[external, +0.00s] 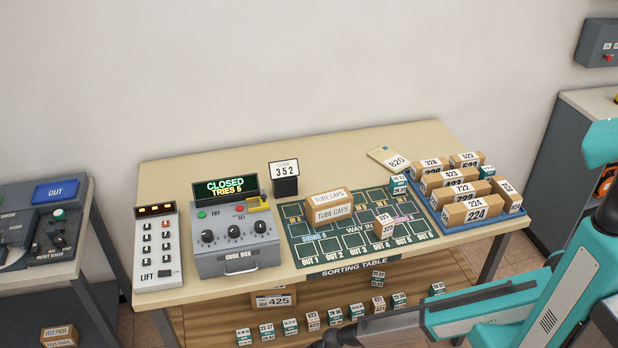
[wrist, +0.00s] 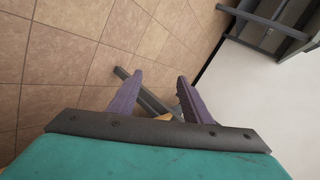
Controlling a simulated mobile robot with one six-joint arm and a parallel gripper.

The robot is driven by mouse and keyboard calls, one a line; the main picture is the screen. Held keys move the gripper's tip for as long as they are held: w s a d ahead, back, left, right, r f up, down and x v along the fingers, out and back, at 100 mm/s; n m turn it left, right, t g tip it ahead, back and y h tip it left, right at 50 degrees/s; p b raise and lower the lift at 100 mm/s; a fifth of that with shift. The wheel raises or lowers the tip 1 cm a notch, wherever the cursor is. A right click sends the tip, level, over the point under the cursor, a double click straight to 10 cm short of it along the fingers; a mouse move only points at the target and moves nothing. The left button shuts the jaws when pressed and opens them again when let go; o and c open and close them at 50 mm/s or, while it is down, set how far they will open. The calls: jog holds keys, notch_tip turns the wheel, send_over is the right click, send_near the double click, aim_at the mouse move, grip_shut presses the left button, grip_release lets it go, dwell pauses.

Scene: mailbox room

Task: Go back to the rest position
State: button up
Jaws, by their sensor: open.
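My gripper (wrist: 157,92) shows in the wrist view with its two purple fingers apart and nothing between them. Beyond the fingers are the tiled floor and a grey bar, perhaps a table leg. In the external view my teal and grey arm comes in from the lower right, in front of the sorting table (external: 260,160). The fingertips are hard to make out there.
The blue tray (external: 514,213) of numbered boxes stands at the table's right end. Tube caps boxes (external: 330,213) sit on the green mat (external: 302,250). Several small cubes lie on the shelf below. A grey cabinet (external: 548,160) stands right.

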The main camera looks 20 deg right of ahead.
jog(key=w+d+f+m+g+h+p, duration=0.1)
jog(key=w+d+h+p, duration=0.15)
jog(key=d, duration=0.85)
jog(key=w+d+f+m+h+p, duration=0.1)
jog(key=w+d, duration=0.3)
jog(key=d, duration=0.7)
jog(key=w+d+m+g+h+p, duration=0.1)
jog(key=w+d, duration=0.3)
jog(key=d, duration=0.6)
jog(key=s+d+r+h+p, duration=0.1)
jog(key=s+d+r+p, duration=0.1)
jog(key=d, duration=1.1)
jog(key=s+d+r+m+g+h+p, duration=0.1)
jog(key=s+d+r+h+p, duration=0.1)
jog(key=d, duration=1.2)
jog(key=s+d+r+g+h+p, duration=0.1)
jog(key=s+d+r+h, duration=0.1)
jog(key=d, duration=1.1)
jog(key=shift+s+d+r+m+p, duration=0.3)
jog(key=shift+s+d+r+p, duration=0.15)
jog(key=shift+s, duration=0.7)
